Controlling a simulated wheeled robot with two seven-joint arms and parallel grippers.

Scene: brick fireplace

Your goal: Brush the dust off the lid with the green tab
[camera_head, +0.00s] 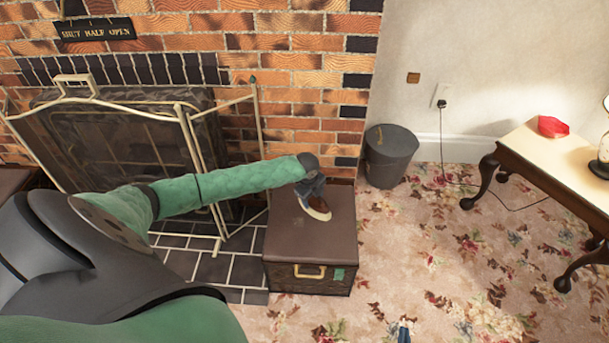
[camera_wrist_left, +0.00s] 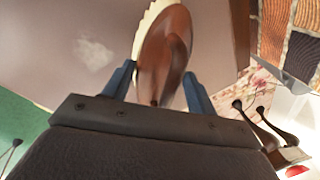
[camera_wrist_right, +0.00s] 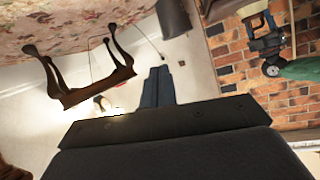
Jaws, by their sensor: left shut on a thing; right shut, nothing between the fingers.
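A brown box with a flat lid (camera_head: 335,232) stands in front of the hearth; a green tab (camera_head: 338,274) shows on its front beside a brass handle. My left gripper (camera_head: 311,188) is shut on a brush (camera_head: 315,207) with a brown wooden back and pale bristles, over the lid's middle. In the left wrist view the brush (camera_wrist_left: 165,50) sits between the blue fingers, and a pale dust patch (camera_wrist_left: 95,52) lies on the lid to its left, apart from it. Whether the bristles touch the lid is unclear. My right gripper (camera_wrist_right: 158,88) is shut and empty.
A fireplace screen (camera_head: 150,125) stands left of the box. A dark bin (camera_head: 390,155) is behind it to the right. A table (camera_head: 555,150) with a red item (camera_head: 553,126) stands at the right. The flowered carpet (camera_head: 420,240) between is mostly clear.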

